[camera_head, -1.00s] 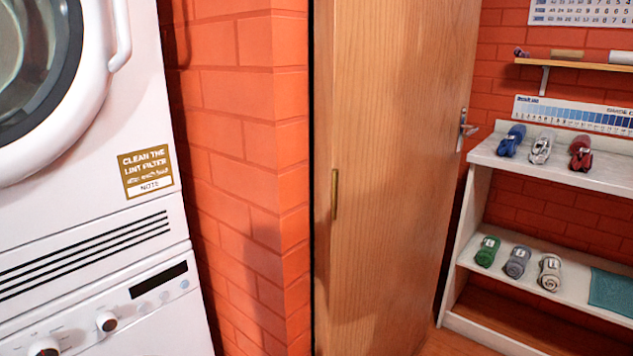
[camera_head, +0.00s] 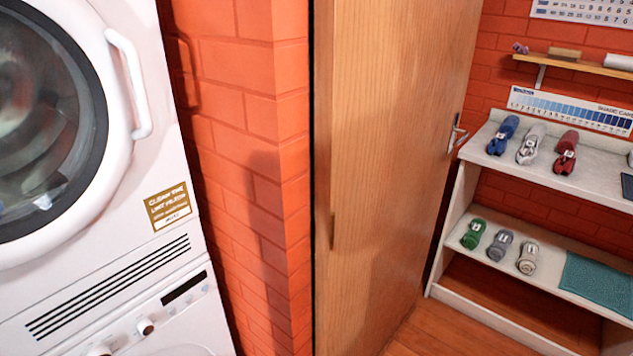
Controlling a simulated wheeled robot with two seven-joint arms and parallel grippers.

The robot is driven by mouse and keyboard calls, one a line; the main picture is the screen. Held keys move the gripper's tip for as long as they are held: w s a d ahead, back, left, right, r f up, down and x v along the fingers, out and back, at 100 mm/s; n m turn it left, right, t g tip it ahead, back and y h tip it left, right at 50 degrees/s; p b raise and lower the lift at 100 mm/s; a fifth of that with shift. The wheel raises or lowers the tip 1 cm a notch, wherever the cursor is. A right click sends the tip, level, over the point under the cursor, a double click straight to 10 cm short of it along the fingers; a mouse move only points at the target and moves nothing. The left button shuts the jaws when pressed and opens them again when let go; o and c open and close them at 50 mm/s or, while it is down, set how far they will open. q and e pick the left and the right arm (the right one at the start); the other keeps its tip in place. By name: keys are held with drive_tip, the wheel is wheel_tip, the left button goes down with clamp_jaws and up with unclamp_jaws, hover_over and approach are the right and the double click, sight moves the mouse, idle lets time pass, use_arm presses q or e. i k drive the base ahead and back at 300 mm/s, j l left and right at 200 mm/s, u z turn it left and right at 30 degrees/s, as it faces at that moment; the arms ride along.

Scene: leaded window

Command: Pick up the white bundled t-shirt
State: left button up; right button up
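Bundled shirts lie in two rows on a white shelf unit at the right. On the upper shelf, a white or light-grey bundle (camera_head: 531,143) lies between a blue bundle (camera_head: 503,136) and a dark red bundle (camera_head: 566,152). On the lower shelf, a cream bundle (camera_head: 527,258) lies right of a grey bundle (camera_head: 500,245) and a green bundle (camera_head: 473,234). I cannot tell for certain which pale bundle counts as the white t-shirt. Neither of my grippers is in view.
A wooden door (camera_head: 395,150) stands in the middle beside an orange brick wall corner (camera_head: 245,110). White stacked machines (camera_head: 110,280) fill the left. A teal mat (camera_head: 600,280) lies on the lower shelf. Wooden floor (camera_head: 425,330) shows between door and shelf unit (camera_head: 452,235).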

sight(528, 152)
drive_tip(key=i+l, duration=0.3)
drive_tip(key=l, duration=0.15)
drive_tip(key=i+l, duration=0.25)
drive_tip(key=l, duration=0.2)
drive_tip(key=i+l, duration=0.3)
drive_tip(key=l+u, duration=0.1)
drive_tip(key=u, duration=2.05)
drive_tip(key=z, duration=1.8)
